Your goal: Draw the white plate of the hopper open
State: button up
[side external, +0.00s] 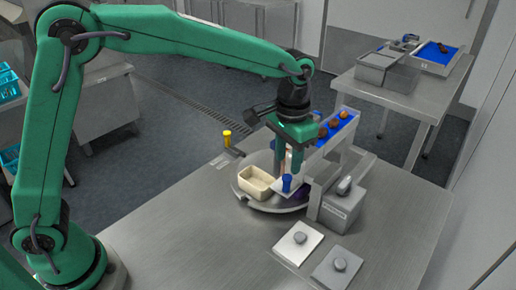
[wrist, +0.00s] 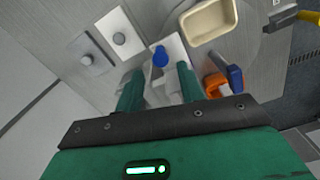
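The white plate (side external: 282,190) with a blue knob (side external: 287,183) lies at the lower end of the blue-lined chute, beside the cream tray. The plate (wrist: 177,50) and blue knob (wrist: 160,57) also show in the wrist view. My gripper (side external: 289,176) points down over the plate. In the wrist view its fingers (wrist: 160,70) are apart, with the knob between and just beyond the tips. A gap shows on both sides of the knob, and nothing is held. I cannot tell how high the tips are above the plate.
The cream tray (side external: 247,190) sits on a round disc (side external: 270,207). Dates lie in the blue chute (side external: 349,122). A grey box (side external: 341,211) stands right. A white slab (side external: 290,251) and grey slab (side external: 330,275) lie in front. A yellow-topped post (side external: 227,138) stands behind left.

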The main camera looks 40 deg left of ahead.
aim_at(286, 178)
jog(key=shift+f, duration=3.8)
grip_shut()
